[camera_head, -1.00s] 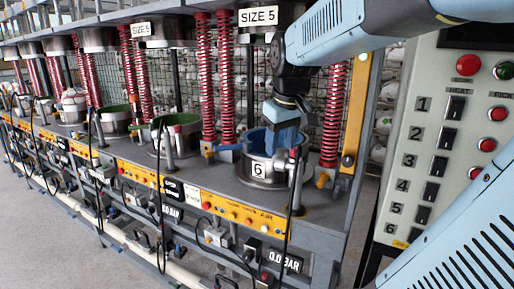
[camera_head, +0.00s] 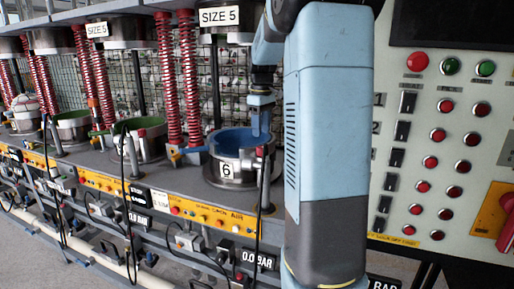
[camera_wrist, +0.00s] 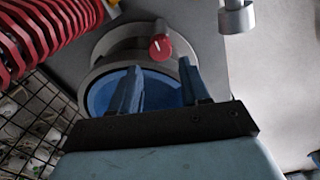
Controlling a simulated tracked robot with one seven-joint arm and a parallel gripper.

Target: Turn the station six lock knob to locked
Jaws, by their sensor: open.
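The station six mould (camera_head: 222,183) is a round metal pot with a blue inside and a "6" label (camera_head: 225,170). In the wrist view, its blue interior (camera_wrist: 160,92) lies behind my fingers. A red lock knob (camera_wrist: 160,47) with a pale pointer line sits at the mould's rim, beyond and between my fingertips. I cannot tell from the pointer whether it is locked. My gripper (camera_wrist: 158,72) is open and empty, apart from the knob. In the head view, my gripper (camera_head: 260,122) hangs over the right side of the mould.
Red springs (camera_head: 190,80) stand left of the mould, close by in the wrist view (camera_wrist: 45,35). A grey post end (camera_wrist: 237,18) is at upper right. A button panel (camera_head: 440,150) stands right of my arm. A black cable (camera_head: 258,215) hangs in front.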

